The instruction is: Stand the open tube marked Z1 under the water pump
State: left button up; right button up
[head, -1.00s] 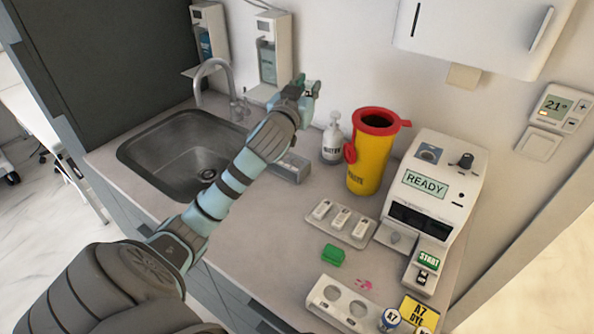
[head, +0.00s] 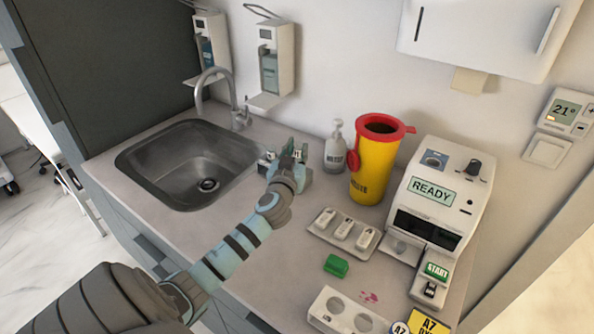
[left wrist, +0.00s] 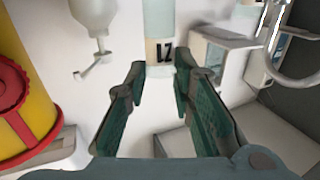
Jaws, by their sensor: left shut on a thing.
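In the left wrist view my fingertips (left wrist: 160,75) are shut on the Z1 tube (left wrist: 160,20). The tube is pale with dark lettering that looks upside down there, and its far end runs out of the frame. In the head view the tube is mostly hidden by the gripper. The pump also shows upside down in the left wrist view (left wrist: 92,14), apart from the tube. My right gripper is not in view.
A yellow bin with red rim (head: 372,168) stands right of the pump. The sink (head: 165,160) and tap (head: 215,85) are to the left. A tray of cassettes (head: 343,232), a green block (head: 336,265) and the READY machine (head: 432,190) stand nearer and to the right.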

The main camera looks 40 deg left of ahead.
aim_at(298, 161)
pick_arm(q)
notch_tip(298, 161, down, 4)
jog(key=shift+f+b, duration=0.25)
jog(key=shift+b, duration=0.55)
jog(key=shift+f, duration=0.15)
jog(key=o, duration=0.8)
jog(key=shift+c, duration=0.2)
